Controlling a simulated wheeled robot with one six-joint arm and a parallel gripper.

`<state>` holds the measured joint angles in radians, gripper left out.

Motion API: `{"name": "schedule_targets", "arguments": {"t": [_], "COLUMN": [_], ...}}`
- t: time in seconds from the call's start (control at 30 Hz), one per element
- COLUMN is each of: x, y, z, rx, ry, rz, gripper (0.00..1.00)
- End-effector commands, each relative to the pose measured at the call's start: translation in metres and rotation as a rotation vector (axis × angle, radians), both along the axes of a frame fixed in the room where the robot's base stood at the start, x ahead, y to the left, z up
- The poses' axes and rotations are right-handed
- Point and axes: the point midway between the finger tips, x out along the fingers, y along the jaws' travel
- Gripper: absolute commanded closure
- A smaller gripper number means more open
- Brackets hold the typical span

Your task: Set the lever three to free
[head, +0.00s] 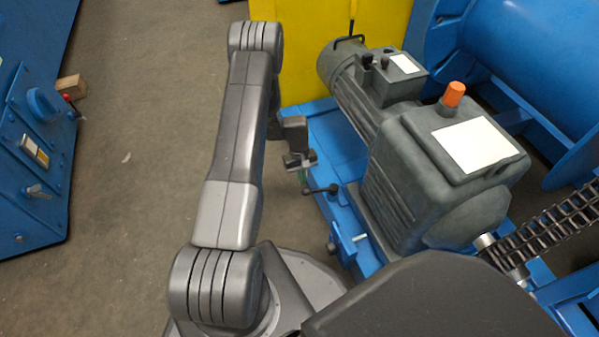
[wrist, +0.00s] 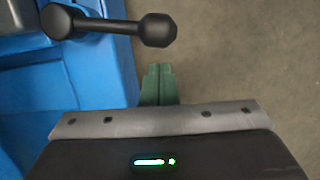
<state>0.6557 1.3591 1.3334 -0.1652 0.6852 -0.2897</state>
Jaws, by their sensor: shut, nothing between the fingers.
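A black lever with a round knob (head: 333,188) sits on the blue base frame beside the grey motor and gearbox. I cannot tell which numbered lever it is; no label shows. In the wrist view the lever (wrist: 110,25) lies across the top, its hub at the left on the blue frame and its knob to the right. My gripper (head: 303,178) is just left of the lever in the head view. Its green fingers (wrist: 158,80) are shut and empty, a little short of the knob and apart from it in the wrist view.
The grey motor and gearbox (head: 425,185) with an orange cap stands on the blue base frame (head: 325,145). A chain (head: 545,228) runs off to the right. A yellow panel (head: 300,60) stands behind.

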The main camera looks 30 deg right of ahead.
Motion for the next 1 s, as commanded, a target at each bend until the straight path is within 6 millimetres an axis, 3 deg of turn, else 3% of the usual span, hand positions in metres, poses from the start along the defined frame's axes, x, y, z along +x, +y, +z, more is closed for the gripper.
{"name": "schedule_targets", "arguments": {"t": [0.53,1.0], "x": [-0.011,-0.033], "y": [0.003,0.02], "z": [0.002,0.002], "rx": [0.0,0.001], "ry": [0.001,0.0], "rz": [0.008,0.267], "gripper": [1.0,1.0]}}
